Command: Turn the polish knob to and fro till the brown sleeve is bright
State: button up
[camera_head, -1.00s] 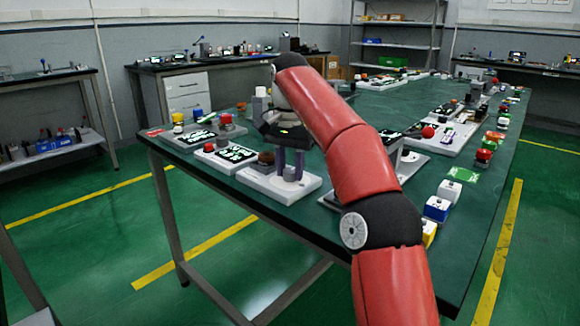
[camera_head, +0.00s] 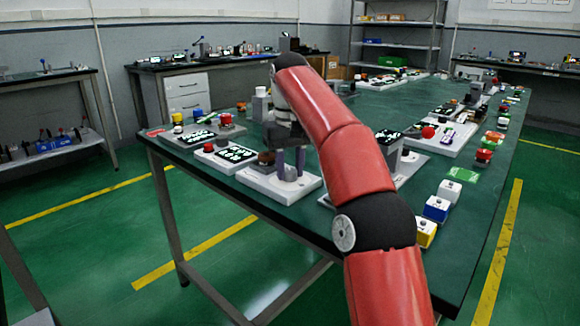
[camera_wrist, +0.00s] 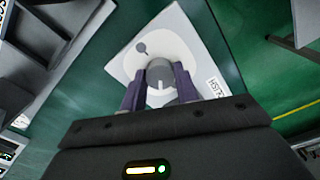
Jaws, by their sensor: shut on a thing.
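The knob (camera_wrist: 160,74) is a round grey cap with a pale line, on a white plate (camera_wrist: 189,39) with a partly hidden printed label (camera_wrist: 214,88). My gripper (camera_wrist: 160,91) is shut on the knob, one finger on each side. In the head view my gripper (camera_head: 290,168) points down at the white base (camera_head: 264,185) near the table's front corner. A dark brown round piece (camera_head: 266,158) sits just left of the fingers; it looks dull, and I cannot tell for sure that it is the sleeve.
A panel with a lit display (camera_head: 236,154) and a red button (camera_head: 208,147) stands to the left. A white box (camera_head: 449,190), a blue-and-white box (camera_head: 437,208) and a yellow box (camera_head: 426,232) line the right table edge.

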jog(key=shift+n, duration=1.1)
jog(key=o, duration=1)
jog(key=shift+c, duration=0.2)
